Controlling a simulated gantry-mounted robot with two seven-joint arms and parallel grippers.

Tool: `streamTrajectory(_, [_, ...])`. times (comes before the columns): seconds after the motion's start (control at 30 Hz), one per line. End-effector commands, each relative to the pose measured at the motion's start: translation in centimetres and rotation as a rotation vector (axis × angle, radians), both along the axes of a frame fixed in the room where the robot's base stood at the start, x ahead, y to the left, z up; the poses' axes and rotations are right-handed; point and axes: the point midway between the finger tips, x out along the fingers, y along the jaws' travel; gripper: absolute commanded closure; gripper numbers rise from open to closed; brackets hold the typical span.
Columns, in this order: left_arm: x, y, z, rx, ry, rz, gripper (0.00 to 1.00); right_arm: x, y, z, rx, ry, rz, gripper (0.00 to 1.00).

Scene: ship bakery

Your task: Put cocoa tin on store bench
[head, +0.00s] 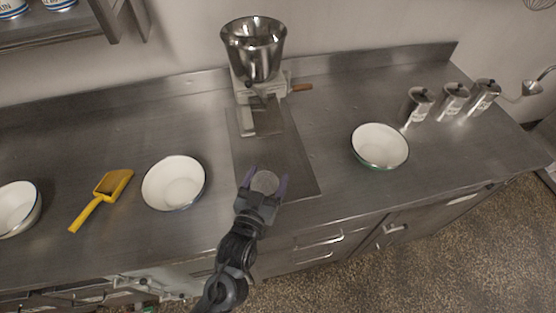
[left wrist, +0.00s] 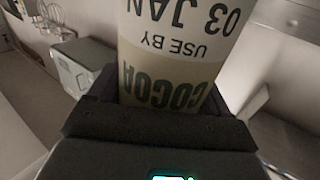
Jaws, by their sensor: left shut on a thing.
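My left gripper (head: 263,188) is shut on the cocoa tin (head: 265,181), with one finger on each side of it. In the head view I see the tin's round grey top from above, over the front part of the steel bench (head: 330,193). I cannot tell whether the tin touches the surface. In the left wrist view the tin (left wrist: 172,50) fills the middle, its label upside down, reading COCOA and USE BY 03 JAN. My right gripper is not in view.
A grinder with a steel hopper (head: 254,48) stands behind the tin. White bowls (head: 174,183) (head: 380,146) flank it, and another (head: 18,207) is far left beside a yellow scoop (head: 100,199). Steel canisters (head: 452,101) stand back right. Bench is clear between the right bowl and grinder.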

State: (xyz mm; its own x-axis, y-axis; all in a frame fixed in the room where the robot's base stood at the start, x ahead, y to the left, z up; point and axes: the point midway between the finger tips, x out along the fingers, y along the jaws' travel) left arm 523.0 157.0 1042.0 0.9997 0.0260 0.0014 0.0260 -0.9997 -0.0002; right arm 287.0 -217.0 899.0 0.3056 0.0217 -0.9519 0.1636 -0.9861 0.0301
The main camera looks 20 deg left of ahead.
Motion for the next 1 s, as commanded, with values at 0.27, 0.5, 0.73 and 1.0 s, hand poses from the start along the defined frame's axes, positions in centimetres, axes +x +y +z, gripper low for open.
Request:
streamTrajectory(0.27, [6.6,0.2,0.2,0.0,-0.004,0.0,0.66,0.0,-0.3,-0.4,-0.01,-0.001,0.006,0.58])
streamTrajectory(0.5, [9.0,0.2,0.2,-0.001,-0.003,0.0,0.66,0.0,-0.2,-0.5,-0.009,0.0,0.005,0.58])
streamTrajectory(0.73, [9.2,0.2,-0.9,0.0,-0.001,0.0,0.66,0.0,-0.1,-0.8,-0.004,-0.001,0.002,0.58])
streamTrajectory(1.0, [9.1,0.2,-3.5,0.0,-0.001,-0.001,0.66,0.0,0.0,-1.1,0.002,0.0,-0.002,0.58])
